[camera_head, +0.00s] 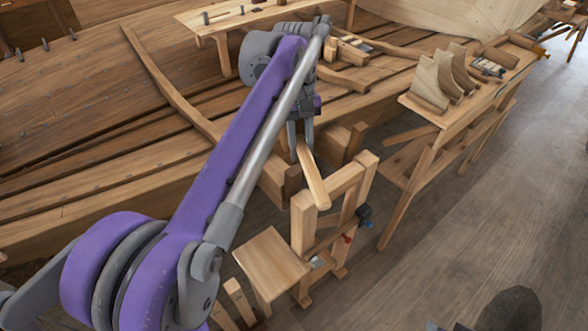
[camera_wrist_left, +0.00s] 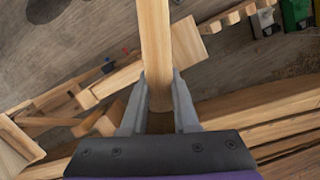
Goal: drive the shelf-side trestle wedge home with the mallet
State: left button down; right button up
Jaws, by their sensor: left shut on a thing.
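My left gripper (camera_head: 302,136) points down beside the hull and is shut on a pale wooden handle (camera_head: 313,180), which I take to be the mallet's. In the left wrist view the handle (camera_wrist_left: 155,45) runs from between the fingers (camera_wrist_left: 160,108) up out of the picture. In the head view it slants down to the right, its lower end by the top of a small wooden trestle frame (camera_head: 340,184). I cannot make out a separate mallet head. Wooden blocks (camera_head: 337,142) sit against the hull behind the handle; I cannot tell which piece is the wedge.
The hull's planking (camera_head: 90,150) fills the left and back. A low wooden stool (camera_head: 270,262) stands in front of the frame, which carries a dark clamp (camera_head: 364,214). A long bench (camera_head: 422,112) with curved wooden pieces stands at right. The floor (camera_head: 470,225) beyond is clear.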

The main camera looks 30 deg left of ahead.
dwell(0.8)
pick_arm(q)
notch_tip(320, 180, down, 10)
notch_tip(320, 180, up, 10)
jog(key=shift+r, duration=0.2)
jog(key=shift+f, duration=0.2)
jog(key=shift+d, duration=0.1)
